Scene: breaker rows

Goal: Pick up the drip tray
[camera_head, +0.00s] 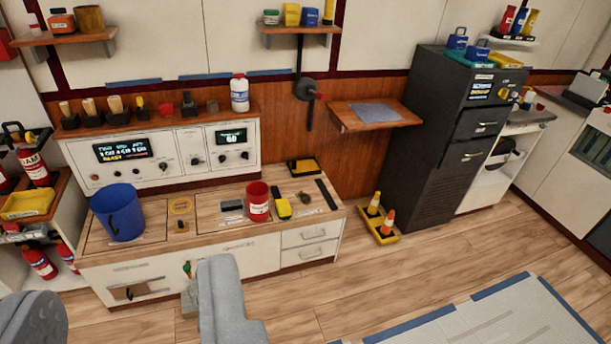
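I cannot tell for certain which thing is the drip tray. A small black tray (303,168) with a yellowish inside lies at the back right of the wooden counter, against the wall. A shallow yellow tray (386,238) on the floor, right of the counter, holds two small orange and yellow cones. Another yellow tray-like bin (27,203) sits on the shelf at the far left. My gripper is not clearly in view, and nothing is seen held.
The counter (335,213) bears a blue bucket (118,213), a red can (258,202) and small tools. A dark cabinet (450,135) stands right. Grey rounded shapes (225,300) at the bottom partly block the counter front. Wood floor is clear at centre right.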

